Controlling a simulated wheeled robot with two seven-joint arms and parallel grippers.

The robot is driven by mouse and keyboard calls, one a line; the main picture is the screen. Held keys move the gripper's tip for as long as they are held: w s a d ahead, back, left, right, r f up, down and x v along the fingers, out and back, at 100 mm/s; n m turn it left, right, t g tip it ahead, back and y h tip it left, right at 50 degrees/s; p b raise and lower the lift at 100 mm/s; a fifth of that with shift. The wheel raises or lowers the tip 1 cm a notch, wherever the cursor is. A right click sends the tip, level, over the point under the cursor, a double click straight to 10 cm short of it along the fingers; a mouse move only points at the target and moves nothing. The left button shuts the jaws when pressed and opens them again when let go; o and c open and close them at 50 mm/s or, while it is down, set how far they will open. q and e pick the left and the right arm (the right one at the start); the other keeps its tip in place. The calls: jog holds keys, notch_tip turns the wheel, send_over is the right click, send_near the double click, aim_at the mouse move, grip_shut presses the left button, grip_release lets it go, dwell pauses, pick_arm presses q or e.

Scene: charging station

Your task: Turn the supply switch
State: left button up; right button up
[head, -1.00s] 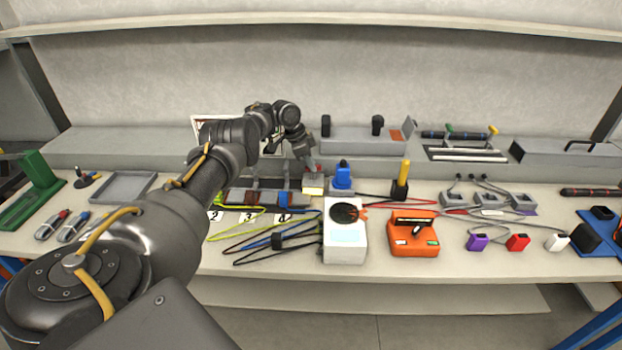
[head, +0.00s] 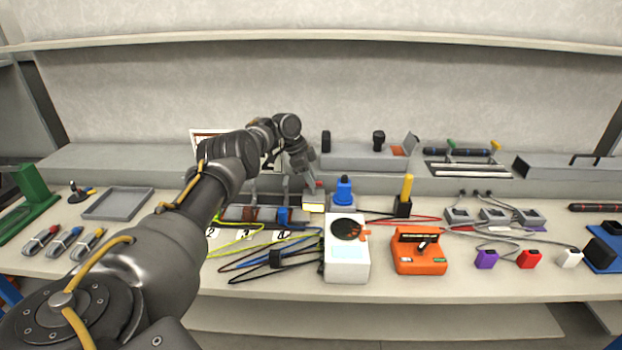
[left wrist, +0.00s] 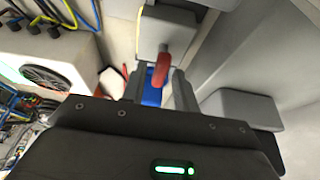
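A small pale box with a red lever (left wrist: 162,66), which looks like the supply switch, shows at the top middle of the left wrist view. In the head view the pale box (head: 313,208) sits at the back of the bench, with the lever partly hidden by my gripper. My left gripper (head: 311,187) reaches down over it from the back shelf side. In the left wrist view its two fingers (left wrist: 159,88) are apart, with the red lever at or just beyond their tips; contact cannot be told. My right gripper is not in view.
A blue plug-like part (head: 343,190) stands just right of the box. A white unit with a fan (head: 346,262) and an orange device (head: 418,262) stand in front. Cables (head: 262,262) cover the bench to the left. A grey ledge (head: 110,147) runs behind.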

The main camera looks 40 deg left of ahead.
pick_arm(q)
jog(key=shift+o, duration=0.4)
jog(key=shift+r, duration=0.15)
jog(key=shift+a+r, duration=0.1)
jog(key=shift+r, duration=0.15)
jog(key=v, duration=1)
jog(key=shift+s, duration=0.1)
